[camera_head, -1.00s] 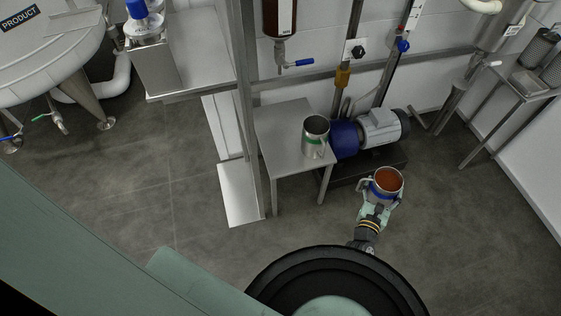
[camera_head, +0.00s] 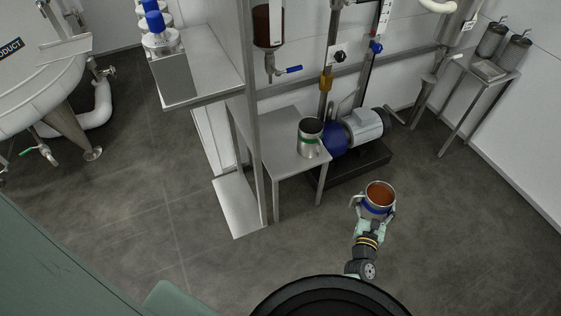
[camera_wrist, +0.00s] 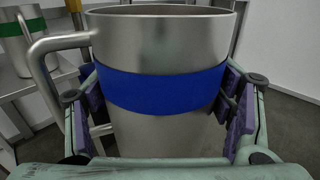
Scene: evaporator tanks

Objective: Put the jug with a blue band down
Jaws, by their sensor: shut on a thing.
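The metal jug with a blue band (camera_head: 378,199) is upright in the head view and holds a reddish-brown liquid. My gripper (camera_head: 373,217) is shut around its body and holds it in the air over the floor, in front of and to the right of the small steel table. In the wrist view the jug (camera_wrist: 165,125) fills the middle, with its handle at the left. The gripper fingers (camera_wrist: 165,115) press on both its sides at and below the blue band (camera_wrist: 165,90).
A jug with a green band (camera_head: 310,138) stands on the small steel table (camera_head: 283,150); the table's left part is bare. A blue and grey pump (camera_head: 362,127) sits behind on a dark base. A steel stand (camera_head: 495,75) with canisters is at the right. Open floor surrounds the held jug.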

